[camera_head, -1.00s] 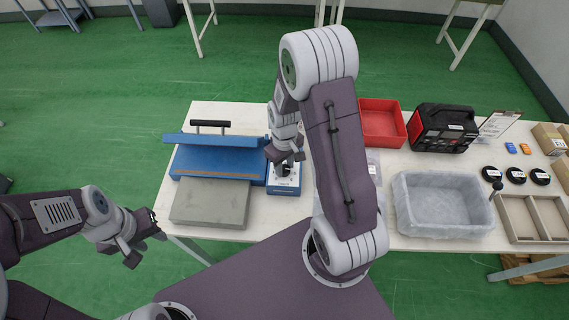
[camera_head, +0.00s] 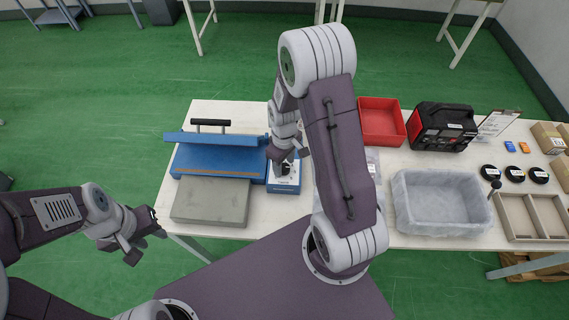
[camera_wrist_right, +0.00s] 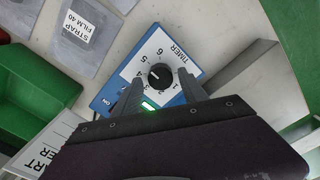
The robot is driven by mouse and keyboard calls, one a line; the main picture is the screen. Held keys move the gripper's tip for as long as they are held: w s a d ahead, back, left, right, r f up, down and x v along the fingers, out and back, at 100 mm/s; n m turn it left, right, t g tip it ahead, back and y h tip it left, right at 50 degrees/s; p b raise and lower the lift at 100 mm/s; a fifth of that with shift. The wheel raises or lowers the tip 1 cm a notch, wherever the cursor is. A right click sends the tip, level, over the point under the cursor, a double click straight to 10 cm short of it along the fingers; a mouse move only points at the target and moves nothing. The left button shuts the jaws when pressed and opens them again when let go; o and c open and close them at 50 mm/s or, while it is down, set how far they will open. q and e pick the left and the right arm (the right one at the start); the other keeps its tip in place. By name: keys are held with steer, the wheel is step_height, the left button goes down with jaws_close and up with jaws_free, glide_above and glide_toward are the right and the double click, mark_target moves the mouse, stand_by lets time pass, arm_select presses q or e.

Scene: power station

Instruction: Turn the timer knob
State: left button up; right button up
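The timer knob (camera_wrist_right: 160,76) is a round black dial on a white numbered face marked TIMER, on a blue box (camera_wrist_right: 187,96). In the right wrist view it lies between and a little beyond the two fingers of my right gripper (camera_wrist_right: 164,92), which are apart. The fingers do not appear to touch the knob. In the head view the right gripper (camera_head: 284,168) is over the blue timer box (camera_head: 284,187) and hides part of its face. My left gripper (camera_head: 152,224) is off the table's left front edge; its fingers are too small to read.
A blue sealer with a black handle (camera_head: 211,124) and a grey block (camera_head: 210,202) sit left of the timer box. A red bin (camera_head: 381,119), a black-and-red device (camera_head: 441,128) and a clear tub (camera_head: 441,204) are to the right on the white table (camera_head: 255,114).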

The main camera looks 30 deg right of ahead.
mark_target(284, 167)
step_height(284, 167, up, 9)
stand_by(0.6)
stand_by(0.3)
